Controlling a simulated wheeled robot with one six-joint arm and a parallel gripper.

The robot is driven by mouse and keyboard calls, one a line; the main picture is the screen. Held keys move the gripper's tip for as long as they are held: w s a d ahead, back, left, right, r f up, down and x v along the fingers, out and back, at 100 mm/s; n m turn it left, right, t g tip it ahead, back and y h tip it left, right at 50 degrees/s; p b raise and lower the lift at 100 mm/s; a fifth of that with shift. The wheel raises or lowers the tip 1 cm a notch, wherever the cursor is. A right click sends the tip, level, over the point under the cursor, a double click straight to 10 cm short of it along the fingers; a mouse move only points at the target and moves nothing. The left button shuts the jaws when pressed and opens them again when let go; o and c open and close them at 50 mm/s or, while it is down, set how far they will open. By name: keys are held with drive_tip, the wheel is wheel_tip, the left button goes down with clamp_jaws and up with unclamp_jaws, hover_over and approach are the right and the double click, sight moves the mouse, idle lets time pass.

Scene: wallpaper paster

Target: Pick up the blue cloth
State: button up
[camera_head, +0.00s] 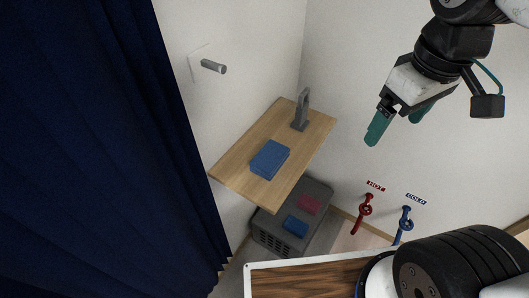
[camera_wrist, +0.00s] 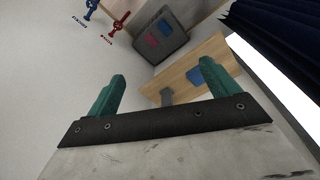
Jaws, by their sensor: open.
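A folded blue cloth (camera_head: 270,158) lies flat on the wooden shelf (camera_head: 240,168), near its left front part. It also shows in the wrist view (camera_wrist: 195,75), partly behind a finger. A second, smaller blue cloth (camera_head: 295,226) lies on the grey crate (camera_head: 268,238) below the shelf, beside a red cloth (camera_head: 310,204). In the wrist view these are the lower blue cloth (camera_wrist: 165,26) and the red cloth (camera_wrist: 152,40). My gripper (camera_head: 396,122) has green fingers, is open and empty, and hangs up and to the right of the shelf, apart from every cloth.
A grey metal fixture (camera_head: 301,112) stands on the shelf's far end. A dark blue curtain (camera_head: 90,130) hangs at the left. A wall knob (camera_head: 213,67) sticks out above the shelf. Red (camera_head: 365,208) and blue (camera_head: 405,222) valves labelled hot and cold are at the right.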

drive_tip(key=w+a+f+n, duration=0.5)
drive_tip(key=w+a+n, duration=0.2)
drive_tip(key=w+n, duration=0.25)
drive_tip(key=n+g, duration=0.1)
drive_tip(key=n, duration=1.3)
hover_over(270, 154)
wheel_tip(270, 154, down, 12)
drive_tip(key=shift+d+f, duration=0.1)
drive_tip(key=shift+f, duration=0.1)
wheel_tip(270, 154, down, 7)
drive_tip(key=shift+f, duration=0.65)
drive_tip(key=c, duration=1.1)
